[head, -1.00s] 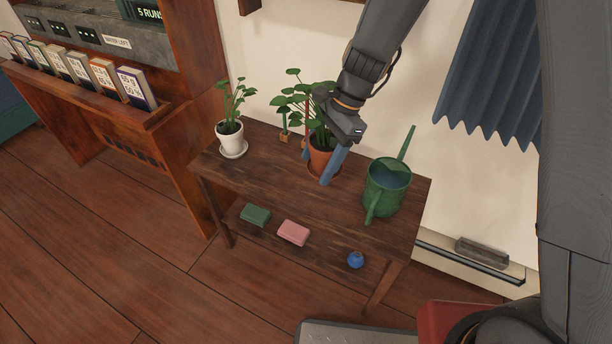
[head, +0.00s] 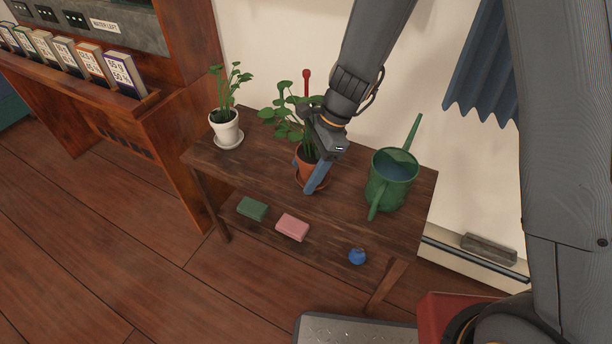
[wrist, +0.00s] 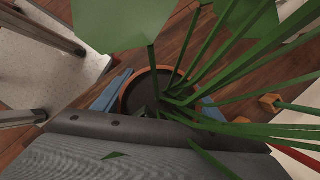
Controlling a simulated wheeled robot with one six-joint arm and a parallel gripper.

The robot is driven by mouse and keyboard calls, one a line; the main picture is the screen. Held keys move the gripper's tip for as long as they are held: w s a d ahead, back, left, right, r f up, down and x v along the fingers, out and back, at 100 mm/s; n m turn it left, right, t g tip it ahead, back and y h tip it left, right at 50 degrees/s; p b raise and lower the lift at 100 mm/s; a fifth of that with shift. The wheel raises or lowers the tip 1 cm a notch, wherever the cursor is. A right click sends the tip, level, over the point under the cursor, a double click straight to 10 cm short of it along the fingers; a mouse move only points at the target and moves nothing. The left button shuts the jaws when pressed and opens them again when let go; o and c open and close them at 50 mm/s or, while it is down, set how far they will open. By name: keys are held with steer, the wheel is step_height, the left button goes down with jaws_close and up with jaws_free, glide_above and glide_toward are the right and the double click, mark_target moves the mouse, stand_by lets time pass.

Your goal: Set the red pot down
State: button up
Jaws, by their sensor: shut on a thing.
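The red pot (head: 306,163) is a terracotta-coloured pot with a leafy green plant, upright over the dark wooden table (head: 255,175). My gripper (head: 308,174) has its blue fingers shut on the pot, one on each side. In the wrist view the pot's round rim (wrist: 127,98) and dark soil show between the blue fingers, with leaves and stems across the view. A reddish-brown saucer (head: 325,184) shows partly at the pot's base. I cannot tell whether the pot touches it, because my finger covers part of the base.
A green watering can (head: 390,185) stands close on the right. A white potted plant (head: 226,130) stands at the table's left end. A red-topped stick (head: 306,78) rises behind the plant. Green (head: 252,208) and pink (head: 292,227) blocks and a blue ball-like object (head: 357,257) lie on the lower shelf.

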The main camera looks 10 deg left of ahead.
steer(key=shift+f, duration=1.2)
steer(key=shift+f, duration=0.2)
steer(key=o, duration=1.7)
steer(key=shift+r, duration=0.1)
steer(key=p+v, duration=0.1)
steer(key=v, duration=1.1)
steer(key=shift+a, duration=0.15)
steer(key=shift+d+r, duration=0.25)
steer(key=shift+r, duration=0.05)
steer(key=s+d+r+n+h, duration=0.1)
steer(key=s+d+r+n, duration=0.2)
steer(key=s+d+n, duration=0.1)
steer(key=s+d+r+n+t+h, duration=0.1)
steer(key=s+d+r+n, duration=0.3)
steer(key=d, duration=0.5)
steer(key=s+d+r+n+t+h, duration=0.1)
steer(key=s+d+r+n, duration=0.3)
steer(key=s+d+n, duration=0.1)
steer(key=shift+s+d+r+h, duration=0.1)
steer(key=shift+s+d+h, duration=0.1)
steer(key=shift+s+d, duration=0.35)
steer(key=shift+s+d+r+h, duration=0.1)
steer(key=shift+s+d+h, duration=0.15)
steer(key=shift+s, duration=0.5)
